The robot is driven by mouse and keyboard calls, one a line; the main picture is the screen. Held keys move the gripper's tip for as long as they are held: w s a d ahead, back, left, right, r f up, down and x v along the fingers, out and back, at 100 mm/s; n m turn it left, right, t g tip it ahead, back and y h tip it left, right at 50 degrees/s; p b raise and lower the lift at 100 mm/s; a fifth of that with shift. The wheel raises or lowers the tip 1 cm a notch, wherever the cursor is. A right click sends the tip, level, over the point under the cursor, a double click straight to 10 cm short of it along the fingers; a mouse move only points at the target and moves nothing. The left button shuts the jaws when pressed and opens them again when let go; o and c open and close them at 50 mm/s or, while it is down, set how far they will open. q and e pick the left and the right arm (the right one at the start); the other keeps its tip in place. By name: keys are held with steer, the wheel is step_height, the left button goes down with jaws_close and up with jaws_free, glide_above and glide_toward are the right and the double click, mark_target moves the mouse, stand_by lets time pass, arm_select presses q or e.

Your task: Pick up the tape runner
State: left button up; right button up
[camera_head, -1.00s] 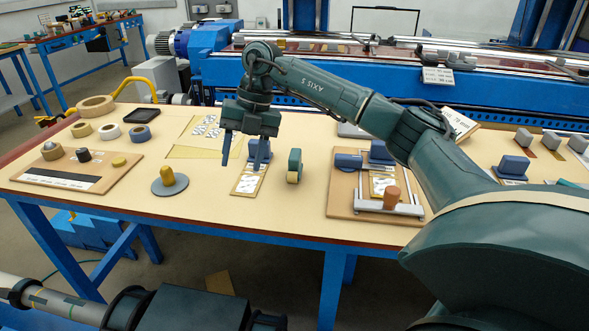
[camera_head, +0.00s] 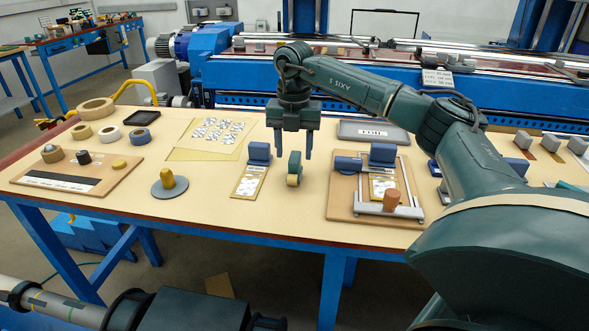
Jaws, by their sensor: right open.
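The tape runner (camera_head: 294,169), a small dark green and tan piece, stands upright on the tan tabletop near the middle of the table. My right gripper (camera_head: 293,153) hangs over it, pointing down, with its two blue fingers apart. From this view the fingertips appear at the left and right of the tape runner's top; I cannot tell how deep they reach around it. Nothing is held between them. My left arm comes in at the bottom left, and its dark end (camera_head: 268,322) is cut off by the lower edge, so its jaws do not show clearly.
A blue block on a patterned card (camera_head: 249,186) stands just left of the tape runner. A wooden board (camera_head: 340,203) with a metal frame and blue blocks lies to the right. A grey tray (camera_head: 374,132) lies behind.

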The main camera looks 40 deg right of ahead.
mark_target(294, 158)
steer(key=f, duration=0.4)
steer(key=shift+w+d+f+p, duration=0.1)
steer(key=shift+d+f+p, duration=0.1)
steer(key=shift+f+p, duration=0.15)
steer(key=shift+r, duration=0.1)
steer(key=c, duration=1)
